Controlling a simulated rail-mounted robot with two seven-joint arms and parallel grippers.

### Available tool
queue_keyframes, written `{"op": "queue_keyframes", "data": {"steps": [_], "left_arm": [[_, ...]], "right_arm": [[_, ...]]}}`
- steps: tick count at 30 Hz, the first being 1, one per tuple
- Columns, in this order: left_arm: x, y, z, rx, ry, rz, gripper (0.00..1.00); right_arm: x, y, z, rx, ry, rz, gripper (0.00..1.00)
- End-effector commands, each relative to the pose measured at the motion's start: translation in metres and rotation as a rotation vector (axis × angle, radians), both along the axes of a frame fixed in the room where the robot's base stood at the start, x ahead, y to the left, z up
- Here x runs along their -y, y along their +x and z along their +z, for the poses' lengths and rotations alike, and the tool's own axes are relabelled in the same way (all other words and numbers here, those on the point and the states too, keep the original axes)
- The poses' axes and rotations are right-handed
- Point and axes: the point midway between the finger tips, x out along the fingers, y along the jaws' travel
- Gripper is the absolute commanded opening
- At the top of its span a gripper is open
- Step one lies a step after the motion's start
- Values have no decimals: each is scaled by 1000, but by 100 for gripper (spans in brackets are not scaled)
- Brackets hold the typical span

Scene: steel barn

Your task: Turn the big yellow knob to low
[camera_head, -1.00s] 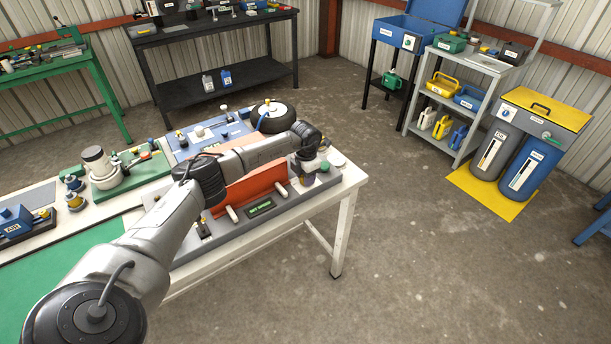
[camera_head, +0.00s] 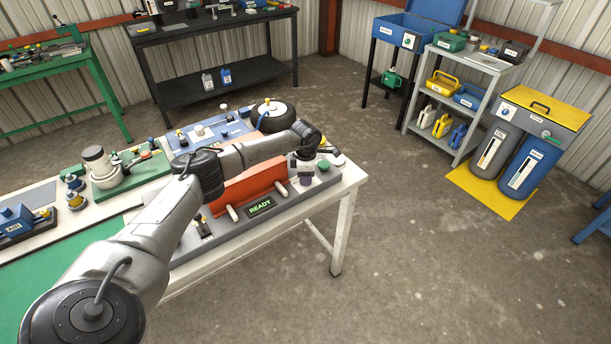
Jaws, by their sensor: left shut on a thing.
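My left arm reaches across the workbench (camera_head: 343,205) from the lower left. My left gripper (camera_head: 306,153) points down at the right end of the grey panel and is largely hidden by its own wrist. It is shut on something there. A small bit of yellow (camera_head: 323,140) shows beside the wrist. It appears to be part of the big yellow knob, and the rest of the knob and its setting are hidden. The panel's small display (camera_head: 260,206) reads READY in green. My right gripper is not in view.
An orange-red plate (camera_head: 245,188) stands upright on the panel below my forearm. A dark purple knob (camera_head: 305,180) and a green button (camera_head: 323,165) sit close to the gripper.

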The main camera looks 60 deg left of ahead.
Motion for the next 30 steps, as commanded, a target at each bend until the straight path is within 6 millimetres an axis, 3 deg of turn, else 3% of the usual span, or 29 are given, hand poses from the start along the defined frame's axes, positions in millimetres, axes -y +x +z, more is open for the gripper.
{"op": "queue_keyframes", "data": {"steps": [13, 14, 21, 30], "left_arm": [[0, 0, 1, 2, -1, -8, 14], [0, 0, 1, 2, -1, -8, 39], [0, 0, 1, 1, -1, -8, 62], [0, 0, 3, 1, 0, -8, 63]], "right_arm": [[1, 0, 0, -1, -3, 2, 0], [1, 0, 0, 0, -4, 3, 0], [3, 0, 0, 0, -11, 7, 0], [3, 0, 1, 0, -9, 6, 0]]}}
